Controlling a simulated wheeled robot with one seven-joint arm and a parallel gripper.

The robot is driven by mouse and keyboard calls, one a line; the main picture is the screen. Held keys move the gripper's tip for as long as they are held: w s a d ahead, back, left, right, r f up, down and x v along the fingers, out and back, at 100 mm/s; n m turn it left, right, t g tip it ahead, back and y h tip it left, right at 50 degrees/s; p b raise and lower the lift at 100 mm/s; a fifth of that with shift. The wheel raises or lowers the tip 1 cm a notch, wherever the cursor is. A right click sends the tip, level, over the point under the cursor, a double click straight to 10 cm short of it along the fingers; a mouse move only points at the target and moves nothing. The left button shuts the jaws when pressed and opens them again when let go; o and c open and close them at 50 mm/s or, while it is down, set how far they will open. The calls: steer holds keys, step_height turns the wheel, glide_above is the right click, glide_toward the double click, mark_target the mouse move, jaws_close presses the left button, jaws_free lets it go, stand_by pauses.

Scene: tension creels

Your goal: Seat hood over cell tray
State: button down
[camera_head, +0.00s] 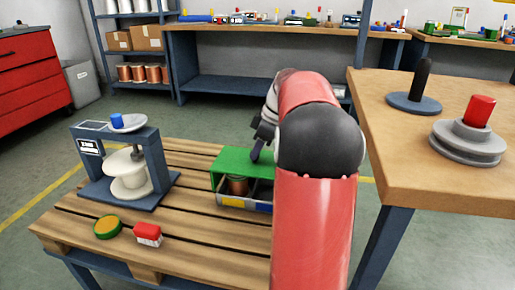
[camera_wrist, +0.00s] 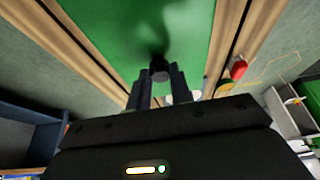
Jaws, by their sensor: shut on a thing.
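The green hood (camera_head: 232,160) is over the cell tray (camera_head: 230,202) on the wooden pallet top in the head view. The hood's open front shows a copper spool (camera_head: 238,186) inside the grey tray. My arm hides the right side of both, so I cannot tell whether the hood rests fully on the tray. My gripper (camera_head: 260,147) is at the hood's top. In the wrist view my gripper (camera_wrist: 160,75) is shut on the hood's dark knob (camera_wrist: 159,64), with the green hood top (camera_wrist: 120,30) below it.
A blue-grey stand with a white spool (camera_head: 131,180) is to the left on the pallet. A green-and-orange disc (camera_head: 107,227) and a red-and-white brush-like block (camera_head: 148,234) lie in front. A wooden table (camera_head: 455,180) stands close on the right.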

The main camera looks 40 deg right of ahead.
steer(key=shift+f+b, duration=0.35)
steer(key=shift+f, duration=0.2)
steer(key=c, duration=1.2)
jaws_free()
steer(key=p+v, duration=0.1)
steer(key=v, duration=0.6)
steer(key=shift+s+d+r, duration=0.1)
steer(key=shift+r, duration=0.25)
steer(key=s+a+r+m+h+p, duration=0.1)
steer(key=s+a+r+m+p, duration=0.15)
steer(key=a, duration=0.85)
steer(key=s+a+f+m+p, duration=0.1)
steer(key=s+a+m, duration=0.1)
steer(key=s+a, duration=0.3)
steer(key=s+a+f+m+t+h+p, duration=0.1)
steer(key=s+a+f+m, duration=0.1)
steer(key=s+a, duration=0.4)
steer(key=s+a+f+m+t+h, duration=0.1)
steer(key=s+a+f+m, duration=0.1)
steer(key=s+a, duration=0.3)
steer(key=shift+s+a+f+p, duration=0.1)
steer(key=shift+s+p, duration=0.1)
steer(key=shift+s, duration=0.35)
steer(key=shift+s+a+f+p, duration=0.1)
steer(key=shift+s+f+p, duration=0.1)
steer(key=shift+s, duration=0.4)
